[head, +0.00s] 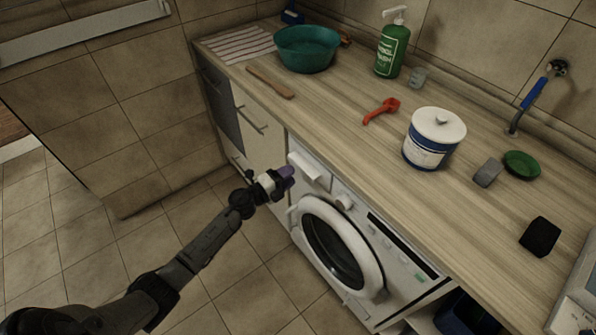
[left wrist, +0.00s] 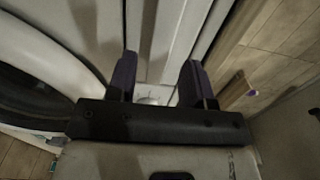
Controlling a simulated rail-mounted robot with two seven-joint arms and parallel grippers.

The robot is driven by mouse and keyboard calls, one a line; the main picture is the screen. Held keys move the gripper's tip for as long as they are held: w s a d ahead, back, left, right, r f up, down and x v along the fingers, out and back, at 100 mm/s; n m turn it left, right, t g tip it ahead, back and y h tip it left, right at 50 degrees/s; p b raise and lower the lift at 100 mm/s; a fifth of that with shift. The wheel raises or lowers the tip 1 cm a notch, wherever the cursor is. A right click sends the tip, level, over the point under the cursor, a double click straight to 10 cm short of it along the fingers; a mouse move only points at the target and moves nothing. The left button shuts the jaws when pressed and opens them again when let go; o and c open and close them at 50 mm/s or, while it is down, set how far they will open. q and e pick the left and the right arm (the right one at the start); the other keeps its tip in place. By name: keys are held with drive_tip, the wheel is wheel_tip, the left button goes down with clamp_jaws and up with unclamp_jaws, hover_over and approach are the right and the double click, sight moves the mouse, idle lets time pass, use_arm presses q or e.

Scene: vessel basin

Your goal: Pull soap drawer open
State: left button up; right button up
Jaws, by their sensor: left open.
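The white washing machine (head: 385,262) stands under the counter, with its round door (head: 338,245) shut. The soap drawer (head: 309,171) is the pale front at the machine's upper left corner, beside a round knob (head: 344,202). My left gripper (head: 287,177) is just left of and in front of the drawer, its purple fingers apart. In the left wrist view the two fingers of my left gripper (left wrist: 157,80) are spread with nothing clearly held between them. White machine front lies beyond them, and contact cannot be told. My right gripper is not in view.
The wooden counter (head: 340,135) overhangs the machine. A blue-and-white tub (head: 432,145), red scoop (head: 381,110), green bottle (head: 391,48) and teal basin (head: 306,50) stand on it. Cabinet fronts with bar handles (head: 252,121) are to the left. The tiled floor (head: 120,250) is clear.

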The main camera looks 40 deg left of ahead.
sight(300, 170)
use_arm(q)
drive_tip(key=shift+x, duration=2.05)
drive_tip(key=shift+f, duration=0.1)
clamp_jaws()
drive_tip(key=shift+s, duration=0.1)
